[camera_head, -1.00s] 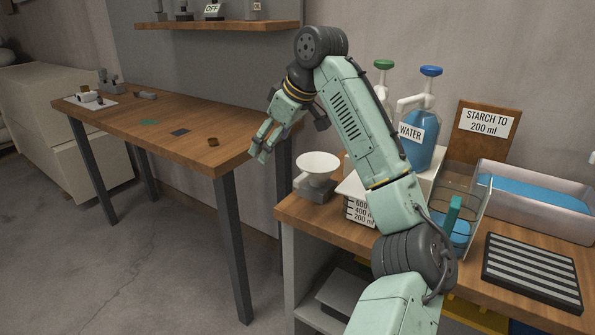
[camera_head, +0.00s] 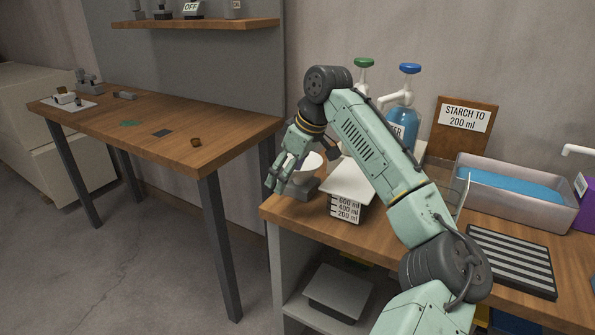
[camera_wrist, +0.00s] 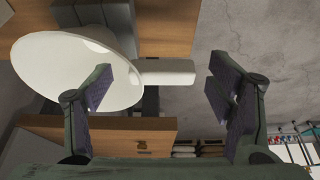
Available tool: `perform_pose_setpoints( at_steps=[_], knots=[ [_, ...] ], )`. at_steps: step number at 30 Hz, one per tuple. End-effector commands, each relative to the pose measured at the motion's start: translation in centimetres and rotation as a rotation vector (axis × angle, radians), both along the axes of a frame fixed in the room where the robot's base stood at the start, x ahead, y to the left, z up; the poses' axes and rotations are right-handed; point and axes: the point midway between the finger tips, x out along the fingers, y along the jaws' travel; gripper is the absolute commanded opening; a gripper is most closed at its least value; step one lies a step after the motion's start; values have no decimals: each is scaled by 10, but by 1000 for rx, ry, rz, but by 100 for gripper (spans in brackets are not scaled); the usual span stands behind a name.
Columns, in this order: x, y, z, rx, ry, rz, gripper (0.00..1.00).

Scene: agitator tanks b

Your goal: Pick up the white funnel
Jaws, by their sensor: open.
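The white funnel (camera_head: 312,166) stands upright on a grey holder (camera_head: 306,189) at the left end of the wooden counter. My gripper (camera_head: 278,178) is just in front and to the left of it and hides part of it. In the wrist view the funnel's wide bowl (camera_wrist: 70,62) fills the upper left, and its flat white tab (camera_wrist: 165,72) reaches right into the gap between the fingers. My gripper (camera_wrist: 160,92) is open there, with nothing clasped. The left finger overlaps the bowl in the picture; I cannot tell whether they touch.
A white-topped container marked in ml (camera_head: 345,207) stands right of the funnel. Behind are pump bottles, partly hidden by my arm. A wooden table (camera_head: 235,135) stands left, across a gap.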

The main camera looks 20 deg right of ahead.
Motion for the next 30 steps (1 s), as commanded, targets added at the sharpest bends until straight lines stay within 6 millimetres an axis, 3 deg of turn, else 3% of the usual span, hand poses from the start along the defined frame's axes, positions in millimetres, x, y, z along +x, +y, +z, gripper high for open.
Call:
perform_pose_setpoints(
  at_steps=[10, 30],
  knots=[
    [3, 3, -10, 1, -1, 0, 75],
    [3, 3, -10, 1, 1, 0, 30]
  ],
)
